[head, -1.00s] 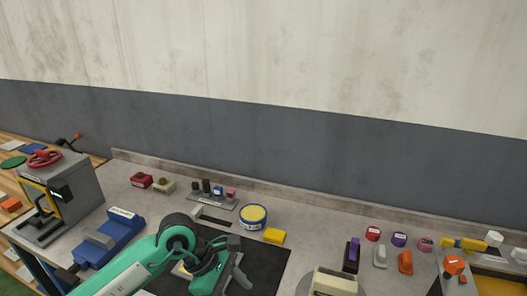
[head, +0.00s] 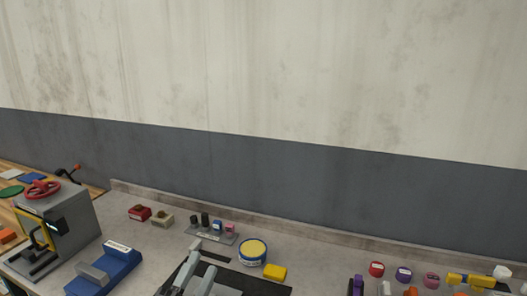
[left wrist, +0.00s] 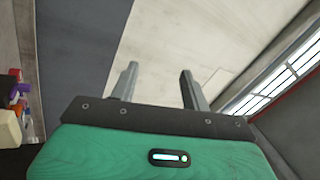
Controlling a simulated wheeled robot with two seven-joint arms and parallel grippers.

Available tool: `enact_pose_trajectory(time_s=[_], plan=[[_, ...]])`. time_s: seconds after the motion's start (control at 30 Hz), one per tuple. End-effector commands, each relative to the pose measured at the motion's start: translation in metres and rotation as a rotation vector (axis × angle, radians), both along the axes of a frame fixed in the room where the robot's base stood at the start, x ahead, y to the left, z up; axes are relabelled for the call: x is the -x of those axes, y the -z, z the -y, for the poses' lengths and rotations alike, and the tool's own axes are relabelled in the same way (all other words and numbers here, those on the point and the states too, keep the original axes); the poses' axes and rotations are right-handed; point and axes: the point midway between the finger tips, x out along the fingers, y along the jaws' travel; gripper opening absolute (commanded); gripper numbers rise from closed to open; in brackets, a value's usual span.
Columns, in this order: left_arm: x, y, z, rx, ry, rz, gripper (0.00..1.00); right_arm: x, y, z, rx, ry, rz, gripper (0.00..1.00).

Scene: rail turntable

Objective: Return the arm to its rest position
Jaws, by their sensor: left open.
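My left gripper (head: 193,275) shows at the bottom edge of the head view, where only its grey fingers are in frame, in front of the dark mat. In the left wrist view its two fingers (left wrist: 157,86) stand apart with nothing between them, and point toward the pale wall. The green housing of the gripper fills the bottom of that view. The rest of the left arm is below the head frame. My right gripper is in neither view.
The bench (head: 150,235) holds a grey press with a red wheel (head: 62,215), a blue vise (head: 106,268), a yellow-lidded tin (head: 253,250), a yellow block (head: 274,272) and a small rack (head: 211,233). Several small coloured items stand at right. Space above the bench is clear.

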Motion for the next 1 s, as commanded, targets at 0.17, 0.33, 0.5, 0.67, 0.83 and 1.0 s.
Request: enact_pose_trajectory(time_s=[0.17,0.33,0.5,0.67,0.83,1.0], plan=[[0.007,0.077,-0.055,0.284,-0.178,-0.409,0.47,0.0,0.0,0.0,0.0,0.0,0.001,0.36],[0.047,0.16,-0.09,0.521,-0.349,-0.807,0.47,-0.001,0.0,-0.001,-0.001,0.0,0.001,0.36],[0.109,0.226,-0.105,0.693,-0.502,-1.156,0.47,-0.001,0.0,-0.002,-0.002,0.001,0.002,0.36],[0.162,0.26,-0.107,0.789,-0.606,-1.394,0.47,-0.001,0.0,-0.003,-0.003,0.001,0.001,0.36],[0.213,0.281,-0.105,0.853,-0.699,-1.6,0.47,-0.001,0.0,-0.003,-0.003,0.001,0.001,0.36],[0.227,0.312,-0.102,0.869,-0.742,-1.693,0.47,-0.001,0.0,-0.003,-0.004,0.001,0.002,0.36]])
